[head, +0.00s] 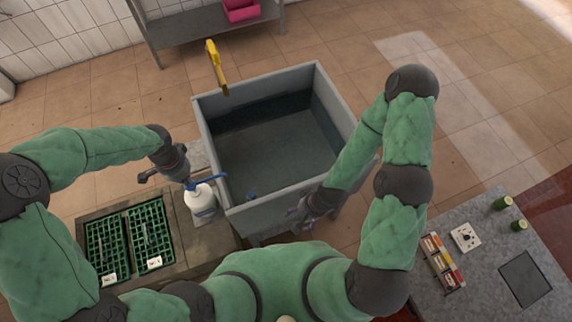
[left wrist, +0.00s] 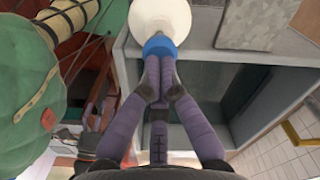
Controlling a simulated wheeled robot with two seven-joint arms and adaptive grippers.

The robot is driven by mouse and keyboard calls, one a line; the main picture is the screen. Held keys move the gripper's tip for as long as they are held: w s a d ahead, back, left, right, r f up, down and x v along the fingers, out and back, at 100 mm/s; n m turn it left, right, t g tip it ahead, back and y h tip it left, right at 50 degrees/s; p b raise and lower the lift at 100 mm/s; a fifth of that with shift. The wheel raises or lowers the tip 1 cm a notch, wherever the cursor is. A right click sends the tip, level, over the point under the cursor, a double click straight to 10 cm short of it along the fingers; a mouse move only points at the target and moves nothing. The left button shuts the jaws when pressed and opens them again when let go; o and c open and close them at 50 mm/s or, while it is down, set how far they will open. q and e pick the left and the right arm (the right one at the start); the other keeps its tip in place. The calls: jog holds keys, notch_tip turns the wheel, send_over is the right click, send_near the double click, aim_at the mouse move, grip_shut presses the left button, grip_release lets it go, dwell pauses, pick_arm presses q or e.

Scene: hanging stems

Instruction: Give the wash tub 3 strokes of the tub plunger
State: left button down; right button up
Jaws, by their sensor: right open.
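The grey wash tub (head: 280,205) stands in the middle of the head view, with a dark inside. In the left wrist view the white bottle (left wrist: 160,14) is beyond the fingertips. My left gripper (head: 184,178) is shut, its fingertips (left wrist: 158,82) together at the blue pump head (left wrist: 159,46); I cannot tell whether they touch it. My right gripper (head: 298,211) is open and empty at the tub's near wall.
Two green crates (head: 130,240) sit on a bench at the left. A yellow piece (head: 217,68) rises at the tub's back left. A grey counter (head: 490,255) with small items stands at the right. A metal shelf (head: 200,26) holds a pink bin (head: 240,12) behind.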

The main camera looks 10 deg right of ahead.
pick_arm(q)
jog(key=shift+f+b, duration=1.05)
jog(key=shift+f, duration=0.3)
jog(key=shift+s, duration=0.1)
jog(key=shift+r+p, duration=1.45)
jog(key=shift+r, duration=0.45)
jog(key=shift+f, duration=0.15)
jog(key=shift+f+b, duration=1.5)
jog(key=shift+f, duration=0.25)
jog(key=shift+r, duration=0.1)
jog(key=shift+r+p, duration=1.4)
jog(key=shift+r, duration=0.4)
jog(key=shift+f, duration=0.15)
